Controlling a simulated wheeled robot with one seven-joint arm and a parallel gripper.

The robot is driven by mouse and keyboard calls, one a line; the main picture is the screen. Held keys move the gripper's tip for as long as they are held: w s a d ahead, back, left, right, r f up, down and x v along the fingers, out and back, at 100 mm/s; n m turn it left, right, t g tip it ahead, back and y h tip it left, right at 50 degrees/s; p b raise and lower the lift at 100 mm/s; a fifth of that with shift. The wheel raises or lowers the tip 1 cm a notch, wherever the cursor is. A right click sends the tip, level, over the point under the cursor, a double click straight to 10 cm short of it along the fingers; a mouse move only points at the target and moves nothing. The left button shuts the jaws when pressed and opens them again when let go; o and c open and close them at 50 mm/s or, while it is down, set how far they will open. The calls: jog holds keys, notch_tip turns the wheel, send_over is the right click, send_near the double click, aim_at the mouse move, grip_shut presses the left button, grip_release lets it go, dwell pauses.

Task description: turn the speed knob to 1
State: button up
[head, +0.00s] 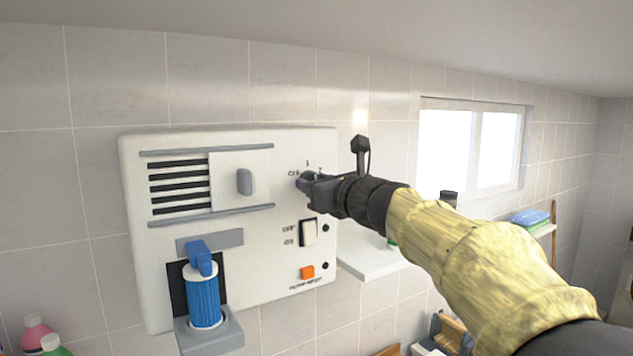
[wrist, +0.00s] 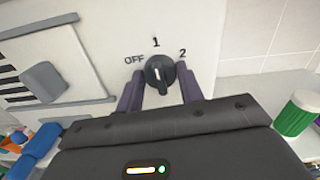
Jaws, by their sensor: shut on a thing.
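The speed knob (wrist: 160,73) is a round black dial on the white panel, with OFF, 1 and 2 printed around it. In the wrist view its raised bar stands nearly upright, and its short white mark points up toward the 1, perhaps a touch left. My gripper (wrist: 161,84) is shut on the knob, with one dark purple finger on each side. In the head view my gripper (head: 312,183) meets the panel at the knob, which it mostly hides; part of the printed scale shows above.
The white wall panel (head: 134,230) also carries a sliding vent cover (head: 226,195), a rocker switch (head: 309,232), an orange button (head: 307,272) and a blue cylinder (head: 204,300) at lower left. A white shelf (head: 368,262) juts out below my arm. A window (head: 472,145) is at right.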

jog(key=shift+m, duration=0.5)
jog(key=o, duration=1)
jog(key=shift+s+d, duration=0.1)
jog(key=b+v, duration=0.5)
jog(key=v, duration=1.2)
jog(key=shift+d, duration=0.1)
jog(key=shift+f, duration=0.15)
